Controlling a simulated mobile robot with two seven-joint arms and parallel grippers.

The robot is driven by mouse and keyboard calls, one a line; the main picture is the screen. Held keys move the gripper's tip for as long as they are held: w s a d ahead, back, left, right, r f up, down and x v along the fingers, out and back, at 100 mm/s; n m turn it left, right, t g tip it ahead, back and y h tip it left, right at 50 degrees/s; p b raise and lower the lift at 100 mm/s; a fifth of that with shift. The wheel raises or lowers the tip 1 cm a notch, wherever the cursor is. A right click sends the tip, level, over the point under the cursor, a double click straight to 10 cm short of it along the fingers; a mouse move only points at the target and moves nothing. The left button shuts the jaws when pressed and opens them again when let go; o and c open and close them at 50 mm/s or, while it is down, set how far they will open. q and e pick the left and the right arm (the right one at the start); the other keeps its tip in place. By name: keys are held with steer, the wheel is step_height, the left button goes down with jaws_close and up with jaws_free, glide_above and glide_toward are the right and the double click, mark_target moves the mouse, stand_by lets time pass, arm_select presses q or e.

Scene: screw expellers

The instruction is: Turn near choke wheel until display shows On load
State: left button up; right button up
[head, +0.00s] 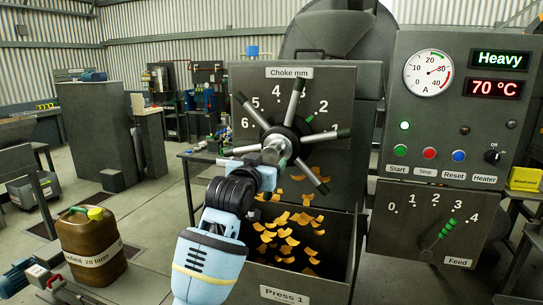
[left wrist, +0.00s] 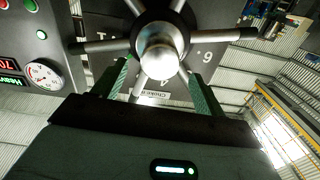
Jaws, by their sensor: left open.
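The choke wheel (head: 297,107) is a dark hub with several metal spokes tipped with dark grips, on a grey panel marked "Choke mm" (head: 289,72). A small green mark shows on the scale near 2. The display (head: 498,58) reads "Heavy" in green. My left gripper (head: 270,165) is in front of the wheel's lower left, partly hiding it. In the left wrist view its two green-faced fingers (left wrist: 162,88) are apart, with the wheel hub (left wrist: 160,48) just beyond and a spoke between them. Whether they touch the spoke is unclear. My right gripper is out of view.
The control panel at right has a current gauge (head: 428,73), a red 70 °C readout (head: 493,88), buttons and a feed lever (head: 438,238) near 3. Orange flakes (head: 287,232) lie in the bin labelled "Press 1". A brown oil can (head: 90,246) stands at left.

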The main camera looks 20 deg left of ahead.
mark_target(270, 156)
arm_select(q)
steer(key=shift+w, duration=2.75)
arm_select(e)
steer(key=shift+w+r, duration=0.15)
